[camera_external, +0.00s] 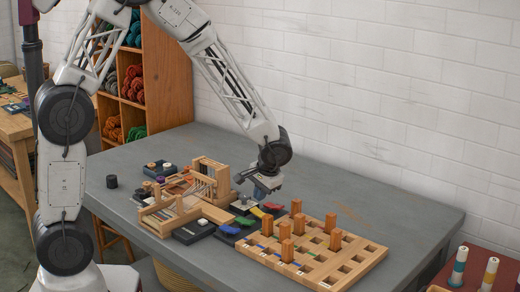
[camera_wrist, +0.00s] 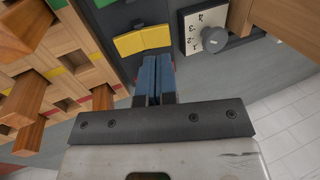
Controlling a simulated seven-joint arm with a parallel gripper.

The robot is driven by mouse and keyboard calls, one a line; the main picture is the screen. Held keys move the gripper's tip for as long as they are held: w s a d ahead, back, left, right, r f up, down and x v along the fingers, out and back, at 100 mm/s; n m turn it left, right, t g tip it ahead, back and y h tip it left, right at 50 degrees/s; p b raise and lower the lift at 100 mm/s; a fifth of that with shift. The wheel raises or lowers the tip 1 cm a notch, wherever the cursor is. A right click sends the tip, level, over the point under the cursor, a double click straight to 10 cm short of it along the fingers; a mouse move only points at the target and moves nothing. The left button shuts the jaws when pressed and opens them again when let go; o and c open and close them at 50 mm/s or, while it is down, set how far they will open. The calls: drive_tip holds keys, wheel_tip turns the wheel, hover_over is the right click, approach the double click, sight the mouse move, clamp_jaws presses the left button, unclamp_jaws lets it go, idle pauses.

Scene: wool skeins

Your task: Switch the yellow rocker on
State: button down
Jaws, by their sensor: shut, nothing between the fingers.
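The yellow rocker (camera_wrist: 129,44) sits in a dark panel in the wrist view, just beyond my fingertips. Its two halves differ in shade, but which side is pressed down I cannot tell. It also shows as a small yellow patch in the external view (camera_external: 257,212). My gripper (camera_wrist: 148,60) has its two blue fingers together with nothing between them. The fingertips are close to the rocker's near edge; whether they touch it I cannot tell. In the external view my gripper (camera_external: 262,193) is above the back of the rocker row.
A numbered dial with a grey knob (camera_wrist: 214,39) is right of the rocker. Green (camera_external: 244,221), blue (camera_external: 229,229) and red (camera_external: 273,207) rockers share the row. A wooden peg board (camera_external: 345,272) with upright blocks is beside it. A small loom (camera_external: 210,176) stands to the left.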

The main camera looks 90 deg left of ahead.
sight(258, 213)
drive_tip(key=shift+x, duration=2.2)
drive_tip(key=shift+s+f, duration=0.1)
drive_tip(key=shift+f+h, duration=0.15)
drive_tip(key=shift+h, duration=0.15)
drive_tip(key=shift+d, duration=0.1)
drive_tip(key=shift+w+d+r, duration=0.25)
drive_tip(key=shift+w+d, duration=0.1)
drive_tip(key=shift+w, duration=0.15)
drive_tip(key=shift+r, duration=0.15)
